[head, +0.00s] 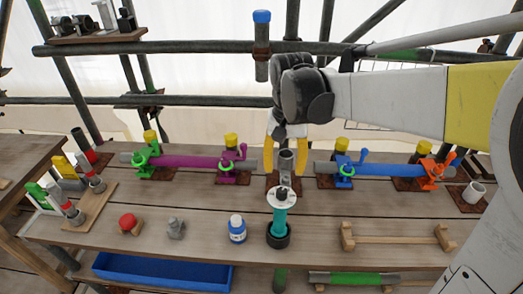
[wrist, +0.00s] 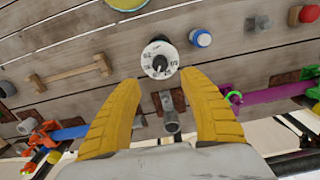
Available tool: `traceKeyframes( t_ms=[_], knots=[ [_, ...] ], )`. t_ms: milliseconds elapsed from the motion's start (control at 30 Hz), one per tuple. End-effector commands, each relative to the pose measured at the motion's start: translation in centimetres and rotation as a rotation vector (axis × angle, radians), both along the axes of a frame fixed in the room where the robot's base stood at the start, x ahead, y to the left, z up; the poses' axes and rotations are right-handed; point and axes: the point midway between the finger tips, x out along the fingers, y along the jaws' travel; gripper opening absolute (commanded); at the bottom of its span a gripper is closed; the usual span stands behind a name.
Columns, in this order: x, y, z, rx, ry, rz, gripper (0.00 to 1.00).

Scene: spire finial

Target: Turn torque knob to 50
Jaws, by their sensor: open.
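The torque knob is a white dial (head: 281,197) with dark marks around its rim and a small black centre. It tops an upright teal tool (head: 279,222) standing in a black round holder (head: 277,240) near the table's front. In the wrist view the dial (wrist: 160,59) faces the camera, just beyond the fingertips; its numbers are too small to read surely. My gripper (head: 286,168) points down behind the dial in the head view. Its two yellow fingers are spread and empty, apart from the dial. The wrist view also shows the open fingers (wrist: 160,80).
A grey upright tube (head: 287,160) stands behind the dial, between the fingers in the head view. A blue-capped bottle (head: 237,229) stands close left of the holder. Clamped purple (head: 190,161) and blue (head: 385,170) pipes lie behind on either side. A wooden rack (head: 395,238) is at right.

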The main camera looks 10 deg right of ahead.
Motion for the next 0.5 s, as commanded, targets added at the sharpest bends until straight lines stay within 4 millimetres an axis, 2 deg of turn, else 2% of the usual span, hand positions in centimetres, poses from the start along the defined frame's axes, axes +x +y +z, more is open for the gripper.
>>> traceKeyframes(
  t_ms=[300,500],
  knots=[
    [0.0,0.0,-6.2,0.000,-0.002,0.001,0.50],
    [0.0,0.0,-9.2,0.000,-0.002,0.001,0.50]
  ],
)
